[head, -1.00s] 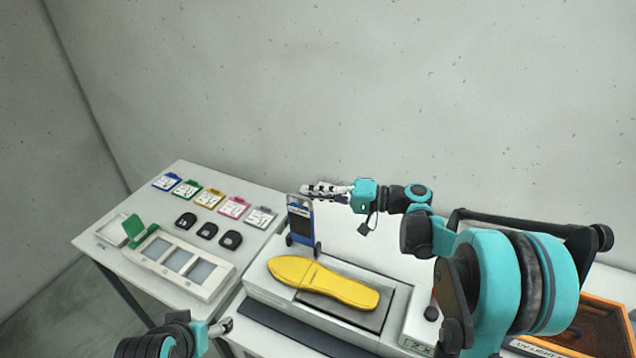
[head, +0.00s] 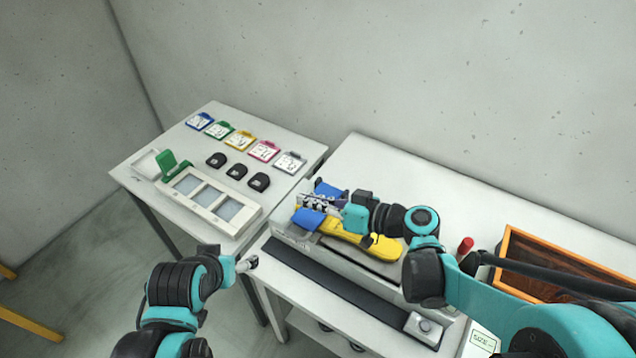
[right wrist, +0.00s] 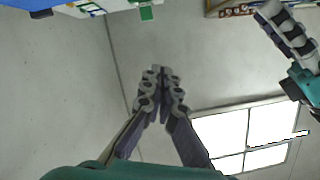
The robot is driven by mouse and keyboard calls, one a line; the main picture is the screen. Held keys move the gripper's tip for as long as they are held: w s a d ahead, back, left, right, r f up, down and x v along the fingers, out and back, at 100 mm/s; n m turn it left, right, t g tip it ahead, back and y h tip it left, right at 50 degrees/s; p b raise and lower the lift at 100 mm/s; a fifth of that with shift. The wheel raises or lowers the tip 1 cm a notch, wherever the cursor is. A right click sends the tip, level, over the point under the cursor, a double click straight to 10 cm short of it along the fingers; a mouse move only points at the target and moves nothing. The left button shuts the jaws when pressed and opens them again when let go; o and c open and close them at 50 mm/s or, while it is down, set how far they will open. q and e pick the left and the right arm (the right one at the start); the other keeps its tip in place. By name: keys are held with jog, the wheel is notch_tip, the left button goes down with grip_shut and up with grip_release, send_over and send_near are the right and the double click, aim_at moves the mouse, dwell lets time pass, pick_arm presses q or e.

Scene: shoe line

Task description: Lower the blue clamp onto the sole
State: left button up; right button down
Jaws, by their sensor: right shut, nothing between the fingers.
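The blue clamp (head: 309,219) is down flat across the left end of the yellow sole (head: 378,246) on the press bed in the head view. My right gripper (head: 312,202) lies over the middle of the clamp and hides part of it. Whether the clamp touches the sole all along is hidden. In the right wrist view the right fingers (right wrist: 162,75) meet at their tips with nothing between them. My left gripper (head: 248,264) hangs off the front left of the bench, away from the clamp; its fingers are too small to read.
The left table holds several coloured tags (head: 238,140), black heel pieces (head: 236,171) and a white tray (head: 238,223) with a green flap (head: 172,164). An orange-rimmed crate (head: 508,238) stands at the right. The bench behind the press is clear.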

aim_at(301, 239)
jog(key=f+n+b, duration=0.1)
jog(key=f, duration=0.1)
jog(key=s+a+f+n+b, duration=0.1)
jog(key=f, duration=0.1)
jog(key=s+f+n+b, duration=0.1)
jog(key=shift+s+a+f+t+h+b, duration=0.25)
jog(key=shift+a+f+t+h+b, duration=0.05)
jog(key=shift+a+f+t, duration=0.1)
pick_arm(q)
jog(key=shift+f+b, duration=0.7)
jog(key=shift+f, duration=2.1)
pick_arm(e)
jog(key=shift+s+a+f, duration=0.1)
jog(key=shift+s+f, duration=0.05)
jog(key=shift+f, duration=0.35)
jog(key=shift+s+a+f, duration=0.1)
jog(key=shift+f, duration=0.35)
